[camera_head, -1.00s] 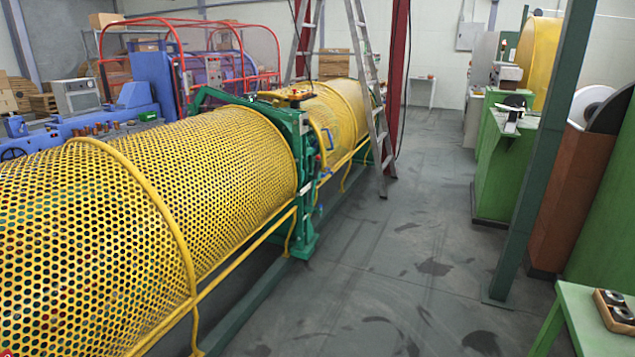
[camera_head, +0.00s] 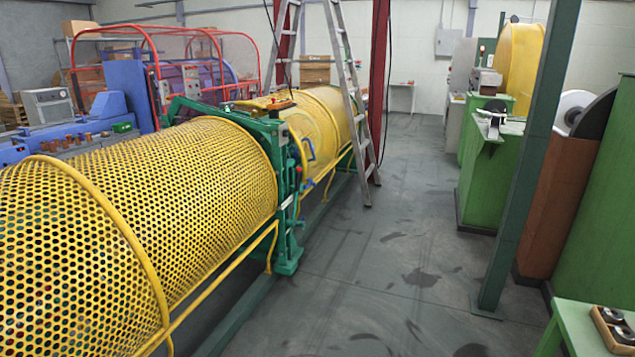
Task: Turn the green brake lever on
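The strander's yellow perforated guard (camera_head: 190,180) fills the left side of the head view. A green frame (camera_head: 283,190) stands upright at the guard's far end. A green bar (camera_head: 190,104) slants up at the frame's top left; I cannot tell whether it is the brake lever. Small blue handles (camera_head: 308,149) and a red part (camera_head: 299,171) show at the frame's right side, too small to make out. Neither of my grippers is in view.
A stepladder (camera_head: 355,110) stands beside the machine, past the green frame. The grey floor aisle (camera_head: 390,260) is clear. A green post (camera_head: 525,160) and green cabinets (camera_head: 487,180) line the right. A green table (camera_head: 575,325) with a small tray (camera_head: 613,328) is at lower right.

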